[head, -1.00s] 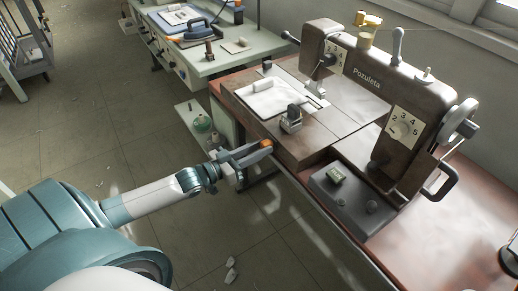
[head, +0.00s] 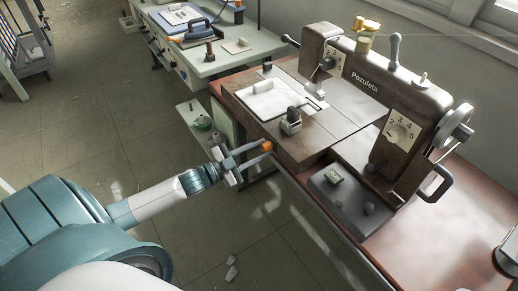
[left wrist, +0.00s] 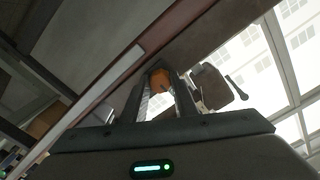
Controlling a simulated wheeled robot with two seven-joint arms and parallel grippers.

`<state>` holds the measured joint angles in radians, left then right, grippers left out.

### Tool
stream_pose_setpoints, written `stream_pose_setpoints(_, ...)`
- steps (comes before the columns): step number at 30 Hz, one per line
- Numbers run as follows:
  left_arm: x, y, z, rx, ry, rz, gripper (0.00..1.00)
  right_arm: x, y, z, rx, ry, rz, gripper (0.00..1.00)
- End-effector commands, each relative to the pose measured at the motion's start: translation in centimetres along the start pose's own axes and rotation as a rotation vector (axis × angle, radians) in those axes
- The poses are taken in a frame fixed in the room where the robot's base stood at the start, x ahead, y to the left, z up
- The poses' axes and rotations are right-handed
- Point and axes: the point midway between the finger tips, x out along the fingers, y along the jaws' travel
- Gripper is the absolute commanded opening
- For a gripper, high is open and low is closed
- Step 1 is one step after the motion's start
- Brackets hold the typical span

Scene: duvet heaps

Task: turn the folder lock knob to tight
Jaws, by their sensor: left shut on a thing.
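An orange knob (head: 266,146) sits at the front edge of the sewing machine's bed, below the small metal folder piece (head: 291,121). My left gripper (head: 264,148) reaches it from the left, with its fingers around the knob. In the left wrist view the orange knob (left wrist: 160,80) shows between the two dark fingertips (left wrist: 162,84), and my left gripper is shut on it. Any marking for tight or loose is too small to see. My right gripper is not in view.
A grey box (head: 340,190) lies right of my gripper. A pale bench (head: 230,62) stands behind.

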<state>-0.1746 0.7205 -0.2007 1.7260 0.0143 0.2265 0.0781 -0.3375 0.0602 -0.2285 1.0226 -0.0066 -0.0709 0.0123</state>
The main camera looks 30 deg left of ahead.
Motion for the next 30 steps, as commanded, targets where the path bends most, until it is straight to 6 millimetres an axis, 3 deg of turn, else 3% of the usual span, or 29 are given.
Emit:
stream_pose_setpoints(7, 0.0, 0.0, -0.1, 0.235, 0.002, -0.001, 0.04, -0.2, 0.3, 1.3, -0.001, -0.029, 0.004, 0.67)
stream_pose_setpoints(14, 0.0, -0.1, -0.1, 0.452, 0.002, -0.002, 0.04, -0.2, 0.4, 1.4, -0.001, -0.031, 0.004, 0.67)
stream_pose_setpoints(30, 0.0, -0.1, -0.1, 0.804, 0.001, 0.0, 0.04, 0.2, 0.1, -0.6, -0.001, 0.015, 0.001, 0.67)
